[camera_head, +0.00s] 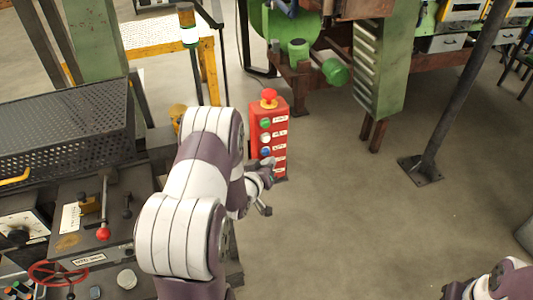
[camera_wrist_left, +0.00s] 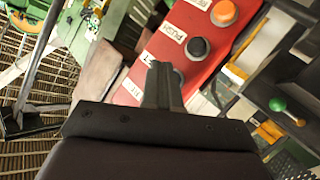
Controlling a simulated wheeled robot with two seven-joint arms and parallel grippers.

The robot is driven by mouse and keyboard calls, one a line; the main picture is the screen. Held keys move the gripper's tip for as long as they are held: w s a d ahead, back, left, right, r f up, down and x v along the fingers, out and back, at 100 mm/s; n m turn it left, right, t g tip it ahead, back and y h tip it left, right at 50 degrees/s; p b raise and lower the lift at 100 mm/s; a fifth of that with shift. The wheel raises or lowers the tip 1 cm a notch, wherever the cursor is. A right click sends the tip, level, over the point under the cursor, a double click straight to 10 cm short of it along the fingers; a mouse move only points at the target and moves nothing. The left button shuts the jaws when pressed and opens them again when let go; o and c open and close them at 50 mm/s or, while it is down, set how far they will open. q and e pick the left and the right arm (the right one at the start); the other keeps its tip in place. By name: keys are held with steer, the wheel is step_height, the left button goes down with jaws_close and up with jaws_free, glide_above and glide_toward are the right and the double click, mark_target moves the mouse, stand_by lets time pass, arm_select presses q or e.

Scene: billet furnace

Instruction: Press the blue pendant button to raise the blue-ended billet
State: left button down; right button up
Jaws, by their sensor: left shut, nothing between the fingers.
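The red pendant (camera_head: 281,140) stands upright in the middle of the head view, with a red mushroom knob on top and a column of coloured, labelled buttons. The blue button (camera_head: 265,152) shows low in that column, just above my left gripper (camera_head: 262,178). In the left wrist view my gripper fingers (camera_wrist_left: 162,80) are shut and empty, in front of the red pendant face (camera_wrist_left: 150,60). Their tips partly cover a button there; contact is not clear. I cannot make out a blue-ended billet. Only part of my right arm shows at the bottom right.
A control desk with a red-knobbed lever (camera_head: 103,234) and a red handwheel (camera_head: 57,273) stands at left. Green machinery (camera_head: 385,60) stands behind the pendant. A dark post (camera_head: 460,90) rises at right. The floor between is clear.

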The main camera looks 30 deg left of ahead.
arm_select(q)
steer(key=shift+w, duration=0.1)
stand_by(0.3)
steer(key=shift+w+a, duration=0.2)
steer(key=shift+a, duration=0.1)
